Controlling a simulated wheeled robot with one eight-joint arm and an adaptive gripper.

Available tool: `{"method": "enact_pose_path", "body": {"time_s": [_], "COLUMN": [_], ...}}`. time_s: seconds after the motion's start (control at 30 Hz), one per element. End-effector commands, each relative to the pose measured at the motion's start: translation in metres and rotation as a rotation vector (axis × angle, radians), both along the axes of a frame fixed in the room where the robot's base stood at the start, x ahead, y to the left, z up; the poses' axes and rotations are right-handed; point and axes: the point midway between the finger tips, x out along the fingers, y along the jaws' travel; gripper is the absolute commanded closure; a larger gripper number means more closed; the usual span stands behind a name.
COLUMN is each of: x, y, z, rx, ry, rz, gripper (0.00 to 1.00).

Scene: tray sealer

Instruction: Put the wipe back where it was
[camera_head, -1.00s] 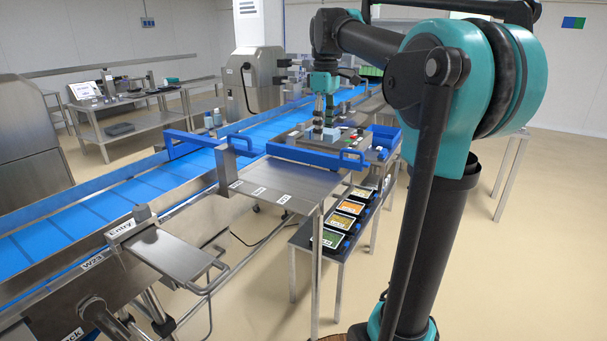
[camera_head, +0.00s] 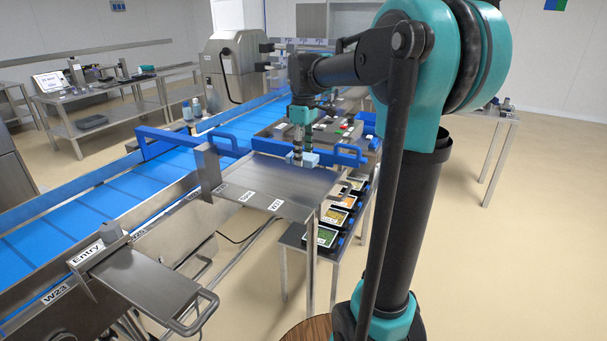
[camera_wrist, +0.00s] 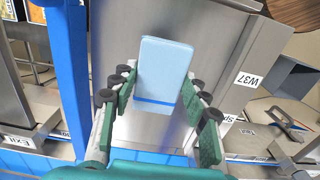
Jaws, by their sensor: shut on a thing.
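The wipe is a light blue folded block (camera_wrist: 165,68) between my gripper's fingers in the wrist view. My gripper (camera_wrist: 163,88) is shut on it, with green-backed fingers on both sides. In the head view, the wipe (camera_head: 309,160) is small and partly hidden by my gripper (camera_head: 298,154). It is at the far edge of the steel plate (camera_head: 265,185), beside the blue rail (camera_head: 340,156). I cannot tell whether the wipe touches the plate.
The plate carries a W37 label (camera_head: 275,204). The blue conveyor (camera_head: 105,190) runs along the left. A lower shelf at right holds several food trays (camera_head: 327,237). A steel shelf by the Entry label (camera_head: 130,275) is bare.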

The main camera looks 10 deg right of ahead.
Motion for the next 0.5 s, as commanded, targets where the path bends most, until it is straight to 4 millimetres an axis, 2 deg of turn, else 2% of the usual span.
{"method": "enact_pose_path", "body": {"time_s": [0.1,0.33,0.5], "x": [0.0,0.0,0.0], "y": [0.0,0.0,0.0], "z": [-0.021,-0.039,-0.062], "rx": [0.0,0.0,0.0], "ry": [0.0,0.0,0.0], "rz": [0.0,0.0,0.0], "gripper": [0.81,0.81,0.81]}}
